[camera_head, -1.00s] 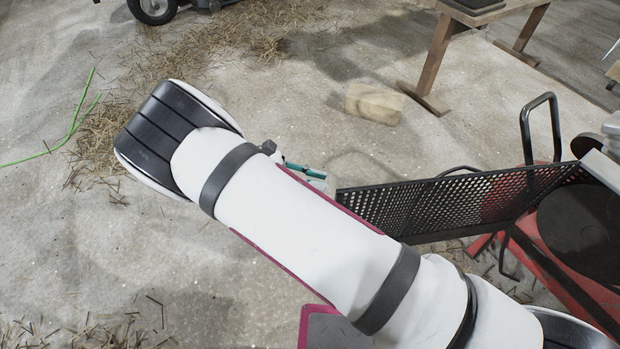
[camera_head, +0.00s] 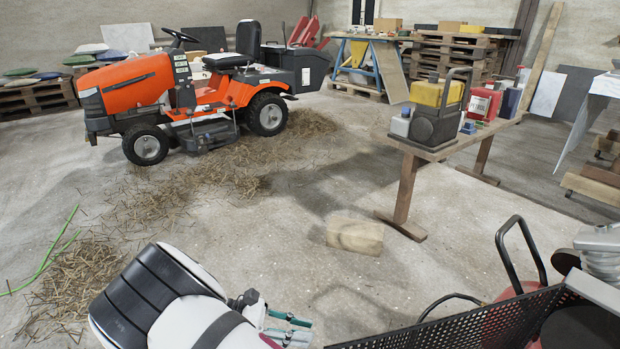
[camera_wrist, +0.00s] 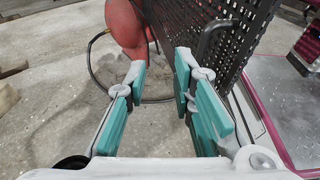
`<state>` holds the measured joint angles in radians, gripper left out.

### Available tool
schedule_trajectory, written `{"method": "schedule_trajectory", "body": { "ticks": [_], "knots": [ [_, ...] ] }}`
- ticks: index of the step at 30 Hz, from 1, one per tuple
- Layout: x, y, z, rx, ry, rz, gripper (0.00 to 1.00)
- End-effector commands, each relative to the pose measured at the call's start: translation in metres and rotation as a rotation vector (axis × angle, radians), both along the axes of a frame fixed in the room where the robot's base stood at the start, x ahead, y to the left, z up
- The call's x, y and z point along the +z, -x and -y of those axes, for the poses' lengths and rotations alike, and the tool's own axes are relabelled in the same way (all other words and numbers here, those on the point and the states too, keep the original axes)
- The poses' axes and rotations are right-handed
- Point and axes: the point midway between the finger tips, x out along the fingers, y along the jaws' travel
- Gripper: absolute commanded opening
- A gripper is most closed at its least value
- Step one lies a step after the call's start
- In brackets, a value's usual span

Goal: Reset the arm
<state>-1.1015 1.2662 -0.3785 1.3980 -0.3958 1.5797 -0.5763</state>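My arm (camera_head: 190,305) is bent at the bottom left of the head view, white with black bands. My gripper (camera_head: 288,332) shows only in part beside it, at the bottom edge. In the wrist view my gripper (camera_wrist: 160,95) has its two teal-padded fingers apart, with nothing between them. Past the fingertips are concrete floor, a black hose and a red rounded body (camera_wrist: 126,28). A black perforated panel (camera_wrist: 222,35) rises close to the right finger; I cannot tell whether they touch.
The perforated panel (camera_head: 470,325) and a black handle (camera_head: 522,250) stand at the lower right. A wooden block (camera_head: 355,236) lies on the floor. An orange mower (camera_head: 190,95) stands at the back left. Floor in the middle is mostly free.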

Motion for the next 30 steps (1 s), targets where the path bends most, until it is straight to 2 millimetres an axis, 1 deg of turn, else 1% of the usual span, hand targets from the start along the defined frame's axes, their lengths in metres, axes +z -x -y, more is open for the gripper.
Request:
{"method": "schedule_trajectory", "body": {
  "ticks": [5,7,12,14,18,23,27,30],
  "knots": [
    [0.04,-0.005,0.017,-0.117,-0.098,0.039,0.23],
    [0.062,-0.005,0.028,-0.185,-0.153,0.063,0.23],
    [0.114,0.0,0.057,-0.345,-0.282,0.129,0.23],
    [0.132,0.004,0.067,-0.4,-0.325,0.153,0.23],
    [0.171,0.017,0.093,-0.524,-0.422,0.215,0.23],
    [0.211,0.039,0.122,-0.658,-0.526,0.293,0.23],
    [0.242,0.063,0.147,-0.769,-0.61,0.37,0.23],
    [0.261,0.083,0.163,-0.844,-0.665,0.43,0.23]
  ]
}}
